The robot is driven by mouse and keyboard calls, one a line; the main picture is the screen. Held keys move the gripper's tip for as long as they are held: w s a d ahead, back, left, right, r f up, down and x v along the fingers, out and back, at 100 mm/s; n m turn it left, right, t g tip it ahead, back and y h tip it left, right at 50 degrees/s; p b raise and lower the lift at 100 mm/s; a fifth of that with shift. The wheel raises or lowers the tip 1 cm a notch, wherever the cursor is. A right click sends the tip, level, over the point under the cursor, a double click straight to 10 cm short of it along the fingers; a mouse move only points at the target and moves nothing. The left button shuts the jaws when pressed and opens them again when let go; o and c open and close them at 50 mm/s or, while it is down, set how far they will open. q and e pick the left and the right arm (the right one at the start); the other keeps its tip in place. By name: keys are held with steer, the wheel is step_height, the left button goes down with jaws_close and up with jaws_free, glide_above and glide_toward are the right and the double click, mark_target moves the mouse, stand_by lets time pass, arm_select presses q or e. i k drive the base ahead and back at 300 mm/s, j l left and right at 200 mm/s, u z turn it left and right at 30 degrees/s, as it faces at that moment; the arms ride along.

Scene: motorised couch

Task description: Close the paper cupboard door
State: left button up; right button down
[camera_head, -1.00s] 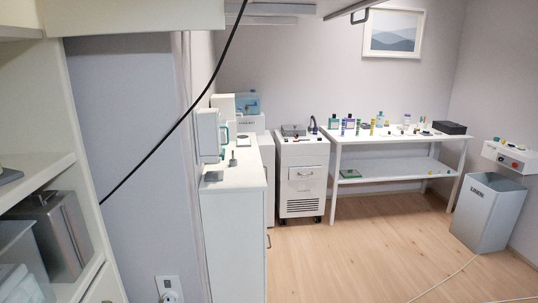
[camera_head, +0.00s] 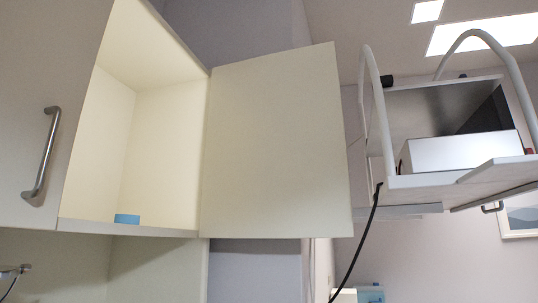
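An open cream cupboard door (camera_head: 275,145) is swung out to the right of its wall cupboard. The cupboard (camera_head: 165,150) stands open, and its pale inside shows. A small light-blue item (camera_head: 127,218) sits on its floor near the front edge. I see no paper in it. The door's handle is not visible; its outer face is turned away. Neither of my grippers is in view.
A closed cupboard door (camera_head: 35,110) with a metal bar handle (camera_head: 42,155) is at the left. A raised shelf unit with curved white rails (camera_head: 375,110) holds a silver box (camera_head: 462,155) at the right. A black cable (camera_head: 357,252) hangs from it.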

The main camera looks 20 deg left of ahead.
mark_target(276, 160)
steer(key=u, duration=0.45)
steer(key=i+l+u, duration=0.1)
steer(key=u, duration=0.35)
steer(key=l+u, duration=0.1)
steer(key=u, duration=0.8)
steer(key=l+u, duration=0.25)
steer(key=l, duration=0.2)
steer(key=l+u, duration=0.25)
steer(key=l, duration=0.15)
steer(key=l+u, duration=0.25)
steer(key=l, duration=0.2)
steer(key=l+u, duration=0.25)
steer(key=l, duration=0.2)
steer(key=k+l+u, duration=0.25)
steer(key=l, duration=0.15)
steer(key=l+u, duration=0.25)
steer(key=l, duration=0.2)
steer(key=k+l+u, duration=0.25)
steer(key=k+l, duration=0.2)
steer(key=l, duration=0.15)
steer(key=k+l, duration=0.15)
steer(key=l, duration=0.25)
steer(key=k+l, duration=0.15)
steer(key=l, duration=0.2)
steer(key=k+l, duration=0.2)
steer(key=l, duration=0.2)
steer(key=k+l+u, duration=0.1)
steer(key=l, duration=0.25)
steer(key=k+l, duration=0.25)
steer(key=l, duration=0.1)
